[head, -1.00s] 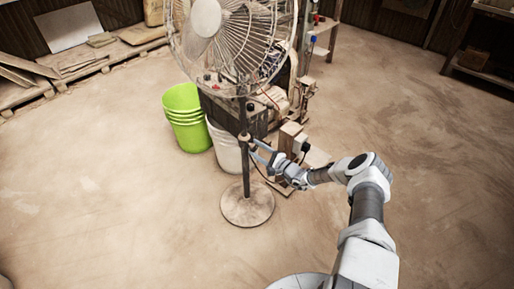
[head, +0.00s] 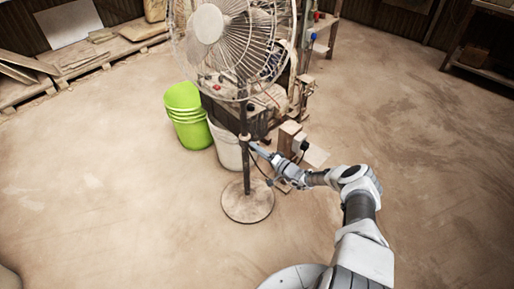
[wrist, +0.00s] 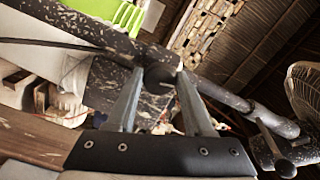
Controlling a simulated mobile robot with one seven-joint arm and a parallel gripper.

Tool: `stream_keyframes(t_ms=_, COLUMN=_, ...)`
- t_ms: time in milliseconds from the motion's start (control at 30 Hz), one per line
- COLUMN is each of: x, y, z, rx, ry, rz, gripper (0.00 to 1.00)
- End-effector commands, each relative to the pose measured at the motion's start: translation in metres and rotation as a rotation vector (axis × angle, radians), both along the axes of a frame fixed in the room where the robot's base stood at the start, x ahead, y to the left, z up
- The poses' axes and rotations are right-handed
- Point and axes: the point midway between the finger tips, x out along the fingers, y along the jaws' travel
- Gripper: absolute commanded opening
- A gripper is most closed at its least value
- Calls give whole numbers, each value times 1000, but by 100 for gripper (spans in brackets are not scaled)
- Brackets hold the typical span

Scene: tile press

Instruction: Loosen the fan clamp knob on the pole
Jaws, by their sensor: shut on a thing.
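The standing fan's dark pole (head: 246,180) rises from its round base (head: 248,203). A clamp collar (head: 245,138) sits partway up it. In the wrist view the pole (wrist: 60,30) crosses diagonally, and the dark round clamp knob (wrist: 158,77) sits between my fingertips. My gripper (wrist: 157,85) is shut on the knob, one finger on each side; in the head view my gripper (head: 256,148) reaches the pole from the right, just below the collar. The knob is too small to make out in the head view.
Stacked green buckets (head: 184,117) and a white bucket (head: 226,148) stand behind the pole. The caged fan head (head: 235,45) is above. A dusty machine with wooden blocks (head: 288,137) is close behind my wrist. The floor in front is clear.

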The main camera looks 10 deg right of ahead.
Motion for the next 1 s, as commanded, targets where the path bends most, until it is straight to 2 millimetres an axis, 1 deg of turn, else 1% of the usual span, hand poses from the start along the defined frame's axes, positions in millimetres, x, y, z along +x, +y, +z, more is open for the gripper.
stream_keyframes(t_ms=200, x=0, y=-1, z=0, rx=-125, ry=-89, rz=-2, gripper=0)
stream_keyframes(t_ms=433, x=0, y=-1, z=-1, rx=-211, ry=-151, rz=-1, gripper=0)
stream_keyframes(t_ms=633, x=0, y=-1, z=-1, rx=-245, ry=-176, rz=-1, gripper=0)
stream_keyframes(t_ms=1000, x=0, y=-1, z=-1, rx=-252, ry=-182, rz=-1, gripper=0)
